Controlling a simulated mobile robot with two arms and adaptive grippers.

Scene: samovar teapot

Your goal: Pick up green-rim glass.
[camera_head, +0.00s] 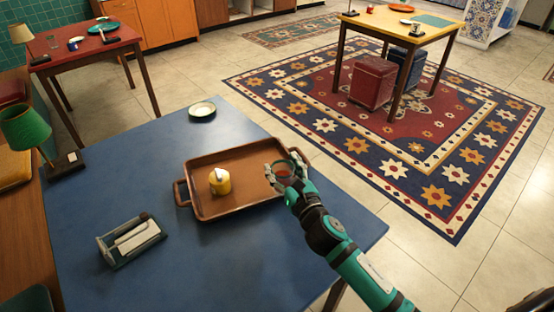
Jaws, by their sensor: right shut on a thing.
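The green-rim glass (283,169) is small, with reddish-brown contents and a greenish rim. It is at the right part of the brown tray (211,212) on the blue table. My right gripper (283,172) is shut on the glass, with its fingers around the sides. The arm comes in from the lower right. Whether the glass touches the tray floor cannot be told. My left gripper is not in view.
A yellow lidded pot (220,181) stands in the tray's left part. A napkin holder (131,240) is at the front left of the blue table (125,175). A small plate (202,110) lies at the back. A green lamp (28,128) stands at the left edge.

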